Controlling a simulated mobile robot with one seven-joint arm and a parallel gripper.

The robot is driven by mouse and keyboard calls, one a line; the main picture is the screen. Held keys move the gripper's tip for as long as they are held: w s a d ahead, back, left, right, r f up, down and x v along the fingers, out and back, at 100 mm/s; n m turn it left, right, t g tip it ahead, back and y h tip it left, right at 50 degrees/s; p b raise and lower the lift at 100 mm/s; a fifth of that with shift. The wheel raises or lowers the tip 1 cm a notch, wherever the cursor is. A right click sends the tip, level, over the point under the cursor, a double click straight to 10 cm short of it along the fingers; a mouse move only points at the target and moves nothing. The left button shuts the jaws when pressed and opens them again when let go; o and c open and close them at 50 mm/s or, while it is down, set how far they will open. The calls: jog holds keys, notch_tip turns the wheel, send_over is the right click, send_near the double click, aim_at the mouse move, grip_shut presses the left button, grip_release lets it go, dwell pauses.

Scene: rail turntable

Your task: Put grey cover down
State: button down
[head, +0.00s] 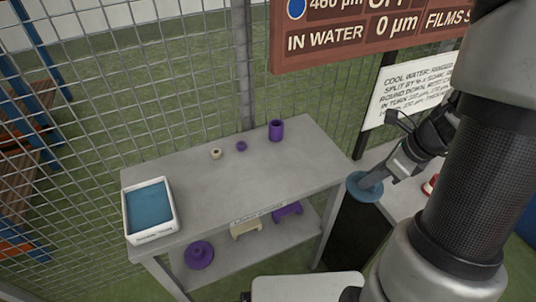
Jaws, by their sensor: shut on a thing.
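My gripper (388,170) is at the right of the head view, shut on a round blue-grey cover (360,192). The cover is a flat disc with a pale stem-like part between it and the fingers. It appears in front of the gap between the grey table (200,184) and a second grey surface (401,200) at the right. I see no contact between the cover and either surface, but its height is hard to tell. My arm hides part of the second surface.
On the table are a white tray with blue contents (168,232), a cream ring (216,153), a small purple ring (241,146) and a purple cup (276,130). The lower shelf holds purple and cream parts. A red-and-white thing (430,184) is by my arm. Wire mesh stands behind.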

jog(key=w+a, duration=1.1)
jog(key=shift+w+a, duration=0.75)
jog(key=shift+a, duration=0.05)
jog(key=shift+f+b, duration=0.8)
jog(key=shift+f, duration=0.9)
jog(key=shift+f, duration=0.15)
jog(key=c, duration=1.6)
grip_release()
jog(key=shift+o, duration=0.2)
